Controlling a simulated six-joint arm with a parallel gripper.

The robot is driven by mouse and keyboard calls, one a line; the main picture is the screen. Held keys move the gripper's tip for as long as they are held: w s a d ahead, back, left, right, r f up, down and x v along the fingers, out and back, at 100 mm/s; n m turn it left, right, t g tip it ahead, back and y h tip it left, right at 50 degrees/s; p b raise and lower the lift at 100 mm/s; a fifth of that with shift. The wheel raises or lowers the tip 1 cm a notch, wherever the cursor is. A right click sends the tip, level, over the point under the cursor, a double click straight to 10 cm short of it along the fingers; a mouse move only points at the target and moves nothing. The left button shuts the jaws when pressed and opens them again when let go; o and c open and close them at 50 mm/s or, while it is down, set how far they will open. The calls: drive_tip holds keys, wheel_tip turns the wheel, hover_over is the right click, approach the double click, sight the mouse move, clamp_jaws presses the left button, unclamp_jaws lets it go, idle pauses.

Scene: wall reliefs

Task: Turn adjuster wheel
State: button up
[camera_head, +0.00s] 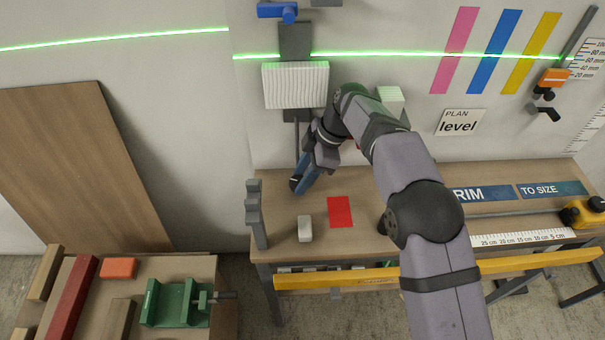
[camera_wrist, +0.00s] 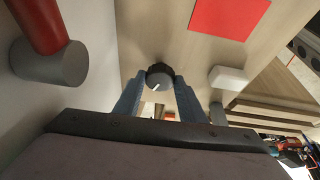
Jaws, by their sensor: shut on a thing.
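The adjuster wheel (camera_wrist: 160,76) is a small dark round knob with a white mark on its grey face, seen in the wrist view. My gripper (camera_wrist: 159,84) has its two blue fingers closed on either side of the wheel. In the head view my gripper (camera_head: 302,180) reaches down by the wall, just above the back left of the workbench. The wheel is mostly hidden behind the fingers there. A white ribbed panel (camera_head: 295,85) on a grey bracket is on the wall above it.
The workbench (camera_head: 275,195) carries a red card (camera_head: 340,211), a white block (camera_head: 305,228) and a grey notched post (camera_head: 255,215). A yellow level (camera_head: 350,278) lies along its front edge. Green laser lines cross the wall. A side table holds a green vise (camera_head: 175,303).

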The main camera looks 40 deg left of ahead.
idle(0.3)
drive_tip(key=o, duration=1)
drive_tip(key=shift+o, duration=0.2)
drive_tip(key=shift+m+b, duration=0.4)
